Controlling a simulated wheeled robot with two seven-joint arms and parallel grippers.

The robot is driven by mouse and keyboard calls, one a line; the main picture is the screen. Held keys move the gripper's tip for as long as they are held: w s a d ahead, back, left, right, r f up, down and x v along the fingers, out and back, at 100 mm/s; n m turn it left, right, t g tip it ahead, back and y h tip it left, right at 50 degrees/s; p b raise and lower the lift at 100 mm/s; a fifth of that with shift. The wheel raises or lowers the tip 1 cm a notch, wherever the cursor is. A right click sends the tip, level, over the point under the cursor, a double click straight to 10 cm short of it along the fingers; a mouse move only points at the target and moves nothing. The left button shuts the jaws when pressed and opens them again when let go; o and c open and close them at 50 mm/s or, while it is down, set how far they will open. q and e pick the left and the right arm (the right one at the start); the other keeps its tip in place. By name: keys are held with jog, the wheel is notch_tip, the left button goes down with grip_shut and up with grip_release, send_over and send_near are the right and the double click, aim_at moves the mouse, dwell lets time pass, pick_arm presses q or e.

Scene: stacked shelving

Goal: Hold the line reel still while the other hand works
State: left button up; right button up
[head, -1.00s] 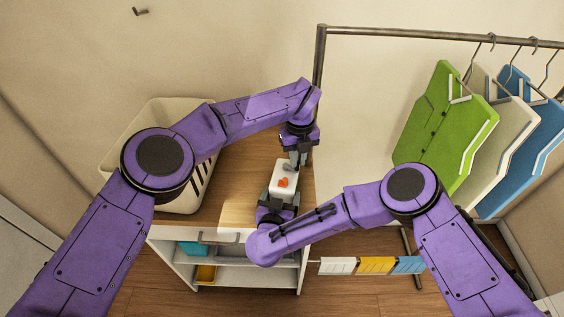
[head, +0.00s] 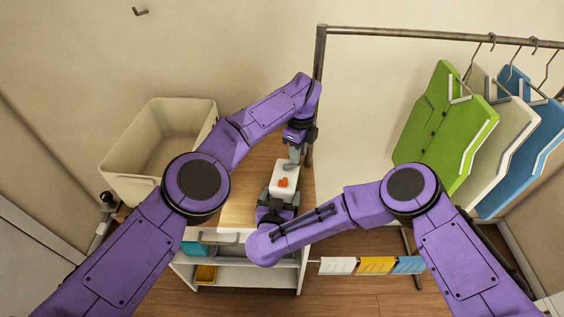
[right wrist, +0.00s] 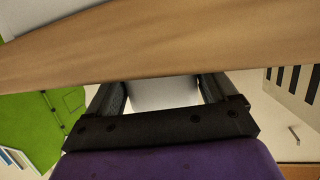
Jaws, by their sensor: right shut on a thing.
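The line reel (head: 283,172) shows as a small white body with an orange part (head: 282,183) on top, over the wooden top (head: 240,208) of a white cabinet. My right gripper (head: 277,206) is shut on its near end. In the right wrist view a pale body, the reel (right wrist: 162,92), sits between the two dark fingers of that gripper (right wrist: 162,85). My left gripper (head: 292,163) points down at the reel's far end, close above or touching it. Whether its fingers are open or shut is too small to tell.
The cabinet's open shelves (head: 235,275) hold blue and yellow items. A metal rail (head: 430,37) with hanging green, beige and blue boards (head: 440,125) stands right.

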pick_arm(q)
jog(key=shift+r, duration=2.5)
jog(key=shift+s, duration=0.1)
jog(key=shift+c, duration=0.4)
jog(key=s+d+m+g+h, duration=0.2)
jog(key=s+d+m+g, duration=0.4)
jog(key=s+m, duration=0.55)
jog(key=w+a+m+t, duration=0.2)
jog(key=w+m, duration=0.1)
jog(key=m, duration=0.1)
jog(key=w+a+m+t+y, duration=0.1)
jog(key=w+a+m+t, duration=0.1)
jog(key=w+m, duration=0.2)
jog(key=w+a+r+m+t+y, duration=0.1)
jog(key=w+m, duration=0.3)
jog(key=m, duration=0.1)
jog(key=shift+w+a+t, duration=0.2)
jog(key=shift+a+t, duration=0.2)
jog(key=shift+w+a+f+m, duration=0.1)
jog(key=shift+w+f+m, duration=0.05)
jog(key=shift+m, duration=0.2)
jog(key=shift+f, duration=2.9)
